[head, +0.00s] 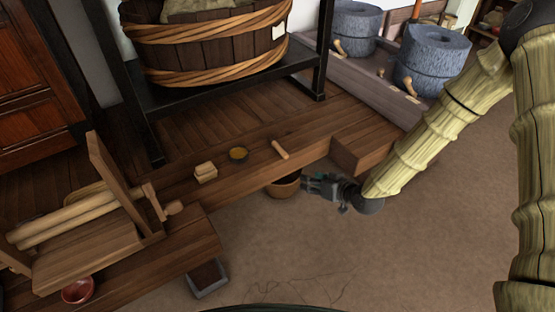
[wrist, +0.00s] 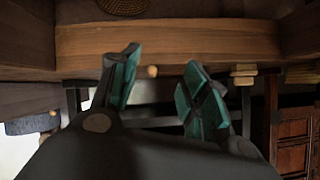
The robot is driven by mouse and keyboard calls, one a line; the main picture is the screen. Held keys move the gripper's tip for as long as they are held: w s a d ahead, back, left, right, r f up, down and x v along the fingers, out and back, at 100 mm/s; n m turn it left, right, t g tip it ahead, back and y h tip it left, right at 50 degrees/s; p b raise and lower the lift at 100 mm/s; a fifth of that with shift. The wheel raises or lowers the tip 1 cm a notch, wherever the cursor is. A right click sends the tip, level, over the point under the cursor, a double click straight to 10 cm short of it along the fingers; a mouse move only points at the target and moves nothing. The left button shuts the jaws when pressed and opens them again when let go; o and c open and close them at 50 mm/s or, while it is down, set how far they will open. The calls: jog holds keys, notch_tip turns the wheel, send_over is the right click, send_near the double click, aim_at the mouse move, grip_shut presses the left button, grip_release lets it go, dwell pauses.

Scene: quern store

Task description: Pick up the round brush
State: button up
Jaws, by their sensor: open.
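A small round thing (head: 238,153), dark at the rim and yellow-brown on top, lies on the wooden ledge (head: 325,143) in the head view; it may be the round brush, but it is too small to be sure. A short pale wooden cylinder (head: 280,149) lies to its right. Its round end (wrist: 152,71) shows between my fingers in the wrist view, beyond them. My gripper (head: 312,184) is open and empty, in front of the ledge and right of the round thing. In the wrist view my gripper (wrist: 161,62) shows spread fingers; the round thing cannot be made out there.
A brown bowl or basket (head: 283,186) sits beside my gripper, near the ledge's front. Pale stacked blocks (head: 206,172) lie left of the round thing. A wooden roller device (head: 90,240) stands at left, a large tub (head: 205,50) behind.

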jog(key=n+t+y+b, duration=0.1)
jog(key=b, duration=0.3)
send_near(287, 157)
jog(key=shift+b+x, duration=1.7)
jog(key=shift+x, duration=2.55)
jog(key=shift+d, duration=0.1)
jog(key=c, duration=1)
